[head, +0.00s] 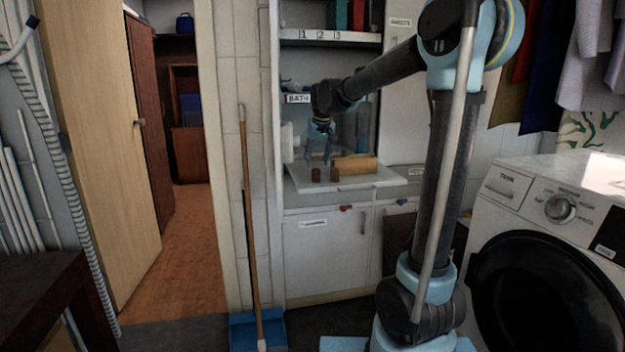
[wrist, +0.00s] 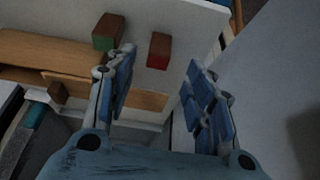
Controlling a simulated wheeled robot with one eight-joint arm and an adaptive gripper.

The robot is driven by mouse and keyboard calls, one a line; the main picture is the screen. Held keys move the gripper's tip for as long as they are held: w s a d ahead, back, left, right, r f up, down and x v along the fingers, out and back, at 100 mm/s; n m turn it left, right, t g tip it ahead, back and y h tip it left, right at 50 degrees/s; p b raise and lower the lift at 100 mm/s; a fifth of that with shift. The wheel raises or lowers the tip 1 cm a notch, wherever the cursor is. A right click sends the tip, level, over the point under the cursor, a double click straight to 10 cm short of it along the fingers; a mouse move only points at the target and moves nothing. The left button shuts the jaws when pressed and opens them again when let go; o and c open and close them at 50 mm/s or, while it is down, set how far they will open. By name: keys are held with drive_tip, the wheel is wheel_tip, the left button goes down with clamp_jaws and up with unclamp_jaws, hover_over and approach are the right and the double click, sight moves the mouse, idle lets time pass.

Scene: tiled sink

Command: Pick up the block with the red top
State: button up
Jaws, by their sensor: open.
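The block with the red face (wrist: 158,62) has brown sides and stands on the white counter in the wrist view. A second block (wrist: 103,43), brown with a green face, stands to its left. In the head view two small dark brown blocks, a left one (head: 316,175) and a right one (head: 334,175), stand side by side; their top colours cannot be told there. My gripper (head: 319,158) is open, pointing down just above them. In the wrist view the gripper (wrist: 160,58) is empty, with the red-faced block showing between its spread fingertips.
A light wooden box (head: 357,166) lies close behind and right of the blocks. It also shows at left in the wrist view (wrist: 45,50). The white counter (head: 365,183) has clear room at its front right. A "BATH" label (head: 298,99) and a shelf (head: 325,37) are above.

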sight(316, 169)
drive_tip(key=shift+x, duration=3.4)
drive_tip(key=c, duration=1)
